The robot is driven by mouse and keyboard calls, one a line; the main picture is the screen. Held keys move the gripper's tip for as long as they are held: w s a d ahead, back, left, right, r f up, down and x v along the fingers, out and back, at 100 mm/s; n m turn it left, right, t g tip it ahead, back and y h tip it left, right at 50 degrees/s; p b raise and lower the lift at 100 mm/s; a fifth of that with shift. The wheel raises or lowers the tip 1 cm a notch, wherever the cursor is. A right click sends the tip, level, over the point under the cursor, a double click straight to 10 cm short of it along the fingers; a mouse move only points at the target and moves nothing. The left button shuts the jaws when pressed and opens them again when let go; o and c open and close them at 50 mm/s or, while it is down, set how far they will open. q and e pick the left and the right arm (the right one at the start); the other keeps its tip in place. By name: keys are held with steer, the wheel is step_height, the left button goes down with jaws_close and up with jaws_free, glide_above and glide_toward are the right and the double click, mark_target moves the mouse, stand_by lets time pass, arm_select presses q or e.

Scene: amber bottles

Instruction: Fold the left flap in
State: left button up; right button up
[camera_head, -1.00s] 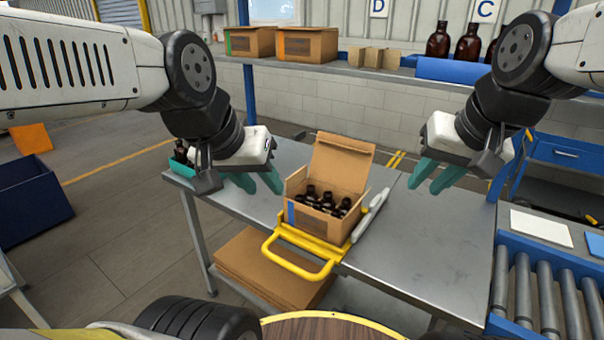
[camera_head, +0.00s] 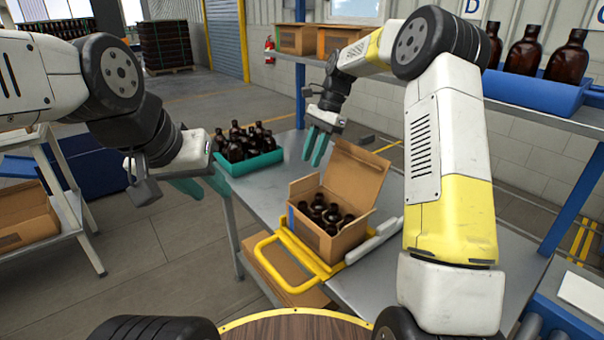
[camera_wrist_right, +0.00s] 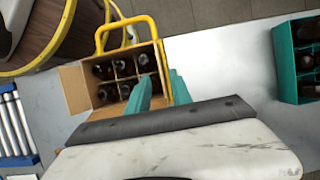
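An open cardboard box (camera_head: 345,243) with dark bottles (camera_head: 322,212) inside sits on the metal table. A large flap (camera_head: 355,180) stands up at its back. My right gripper (camera_head: 315,150) is open and empty, beyond the box's far left corner. In the right wrist view its teal fingers (camera_wrist_right: 160,92) are apart and overlap the box (camera_wrist_right: 110,75); whether they touch it I cannot tell. That view also shows a flap (camera_wrist_right: 75,89) spread outward at picture left. My left gripper (camera_head: 202,185) is open and empty, left of the table. I cannot clearly make out the left flap.
A yellow handled frame (camera_head: 262,255) holds the box. A teal tray (camera_head: 255,163) of bottles stands at the table's far left, near both grippers. My right arm spans the right side. A shelf (camera_head: 480,85) runs behind.

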mark_target(304, 179)
steer(key=x, duration=0.7)
steer(key=shift+s+f, duration=0.1)
steer(key=shift+f, duration=0.3)
steer(key=shift+c, duration=0.5)
jaws_close()
stand_by(0.5)
